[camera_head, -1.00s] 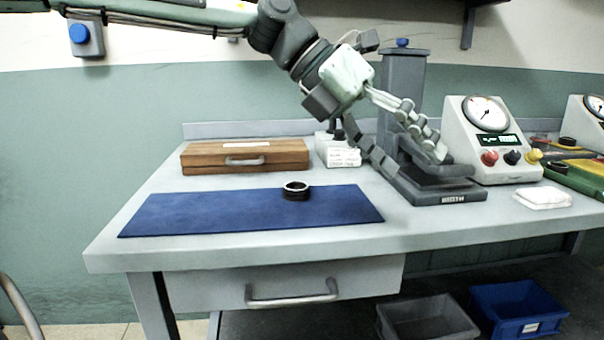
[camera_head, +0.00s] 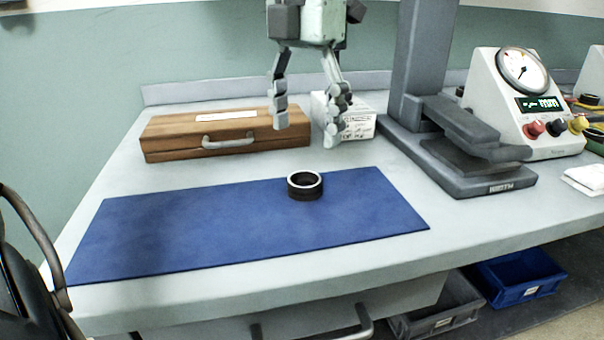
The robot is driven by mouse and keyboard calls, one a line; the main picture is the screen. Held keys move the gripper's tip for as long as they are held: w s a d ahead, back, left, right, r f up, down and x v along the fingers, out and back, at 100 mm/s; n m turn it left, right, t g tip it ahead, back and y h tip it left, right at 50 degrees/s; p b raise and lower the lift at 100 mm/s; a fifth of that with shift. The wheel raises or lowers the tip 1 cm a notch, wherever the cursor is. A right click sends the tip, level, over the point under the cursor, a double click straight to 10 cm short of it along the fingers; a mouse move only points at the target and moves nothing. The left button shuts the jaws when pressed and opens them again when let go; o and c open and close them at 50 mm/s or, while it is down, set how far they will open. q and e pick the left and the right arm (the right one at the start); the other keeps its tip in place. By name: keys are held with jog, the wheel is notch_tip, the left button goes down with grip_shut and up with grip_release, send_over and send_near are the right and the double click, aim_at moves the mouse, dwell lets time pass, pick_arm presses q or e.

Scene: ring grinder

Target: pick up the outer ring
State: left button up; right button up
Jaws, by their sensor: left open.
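The outer ring (camera_head: 305,192) is a short dark ring with a bright metallic rim. It lies flat near the back edge of the blue mat (camera_head: 170,235), right of the mat's middle. My left gripper (camera_head: 308,125) is open and empty, pointing down. In the picture it appears above the ring, with a clear gap between its fingertips and the ring. Nothing hides the ring. My right gripper is not in view.
A wooden case (camera_head: 165,140) and a white labelled box (camera_head: 355,124) stand behind the mat. A grey gauge stand (camera_head: 480,180) and a dial readout unit (camera_head: 545,145) stand to the right. The mat around the ring is clear.

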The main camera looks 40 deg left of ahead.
pick_arm(q)
jog(key=f, duration=0.7)
jog(key=shift+s+d+f, duration=0.15)
jog(key=shift+s+f, duration=0.1)
jog(key=shift+f, duration=0.05)
jog(key=c, duration=1.3)
jog(key=shift+r, duration=0.1)
